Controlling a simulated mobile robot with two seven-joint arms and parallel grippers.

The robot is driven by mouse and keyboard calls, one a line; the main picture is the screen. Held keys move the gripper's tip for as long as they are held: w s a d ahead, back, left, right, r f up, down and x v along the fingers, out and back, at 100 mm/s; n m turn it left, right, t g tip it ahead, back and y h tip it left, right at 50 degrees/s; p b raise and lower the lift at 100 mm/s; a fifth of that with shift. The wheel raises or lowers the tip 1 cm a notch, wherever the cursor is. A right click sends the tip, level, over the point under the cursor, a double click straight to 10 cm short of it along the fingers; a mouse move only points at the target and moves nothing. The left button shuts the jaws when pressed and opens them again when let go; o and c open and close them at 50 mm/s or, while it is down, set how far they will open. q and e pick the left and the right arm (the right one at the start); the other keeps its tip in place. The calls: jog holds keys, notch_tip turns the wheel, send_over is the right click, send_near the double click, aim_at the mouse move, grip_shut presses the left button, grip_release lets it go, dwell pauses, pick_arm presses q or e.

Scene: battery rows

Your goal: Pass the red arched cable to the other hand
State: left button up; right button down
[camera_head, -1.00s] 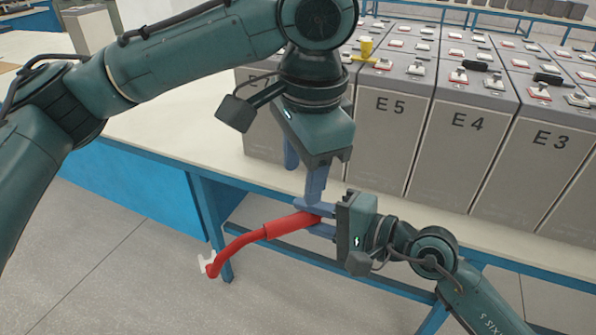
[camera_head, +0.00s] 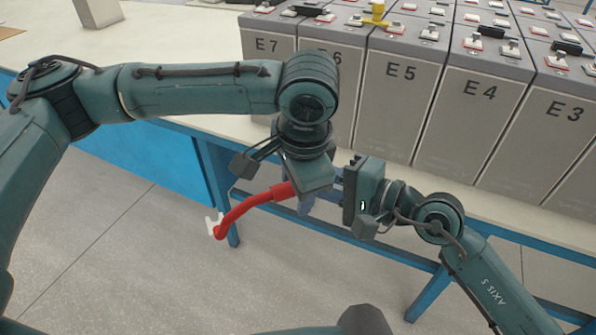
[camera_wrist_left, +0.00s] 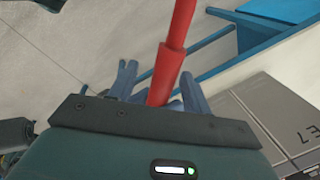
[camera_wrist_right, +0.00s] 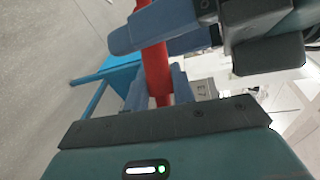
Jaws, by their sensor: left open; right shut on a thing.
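The red arched cable (camera_head: 240,211) hangs in the air in front of the table, its pale end lug (camera_head: 214,226) at the lower left. My right gripper (camera_wrist_right: 157,92) is shut on the cable's thicker right-hand sleeve. My left gripper (camera_head: 308,198) has come down from above, just left of the right one. In the left wrist view the cable (camera_wrist_left: 170,62) runs between the open left fingers (camera_wrist_left: 160,88), with a gap at the left finger. In the right wrist view the left fingers (camera_wrist_right: 165,30) cross close to the right fingertips. The cable's right end is hidden.
A row of grey battery cells (camera_head: 400,100) marked E7 to E3 stands on the cream table (camera_head: 200,125) behind the grippers. A yellow-handled tool (camera_head: 376,14) lies on top of them. Blue table legs (camera_head: 217,190) and rails are close behind the cable. The floor in front is clear.

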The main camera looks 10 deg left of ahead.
pick_arm(q)
jog(key=shift+c, duration=0.4)
pick_arm(e)
jog(key=shift+r, duration=0.1)
pick_arm(q)
jog(key=shift+s+d, duration=0.1)
grip_shut()
pick_arm(e)
jog(key=c, duration=1.5)
grip_release()
jog(key=o, duration=0.4)
jog(key=shift+d, duration=0.1)
